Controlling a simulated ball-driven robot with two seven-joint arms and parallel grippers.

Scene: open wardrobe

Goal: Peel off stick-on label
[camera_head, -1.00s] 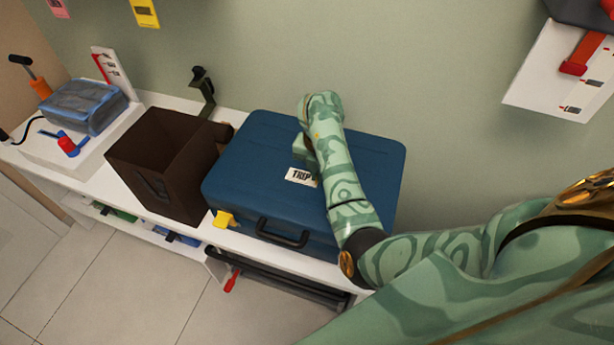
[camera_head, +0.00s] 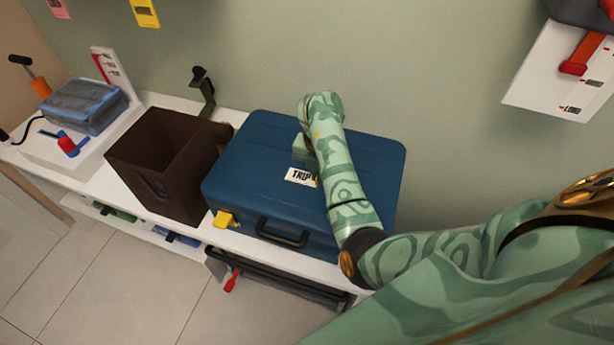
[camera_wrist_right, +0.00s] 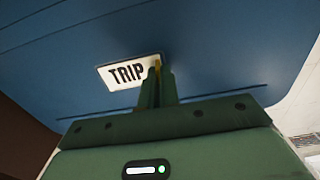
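A white stick-on label (camera_head: 299,177) with the black letters "TRIP" lies on the lid of the blue suitcase (camera_head: 255,155). It also shows in the right wrist view (camera_wrist_right: 124,73), with a small yellow tab (camera_wrist_right: 157,64) at its right end. My right gripper (camera_wrist_right: 158,78) points at that end, its two fingers close together with the tab between their tips. In the head view my right arm hides part of the gripper and the lid. My left gripper is out of view.
A brown open bin (camera_head: 134,160) stands left of the suitcase on the white bench (camera_head: 95,173). A grey-blue bundle (camera_head: 86,105) and a red and blue item (camera_head: 67,145) are farther left. A dark green stand (camera_head: 203,92) is behind the bin. The wall is close behind.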

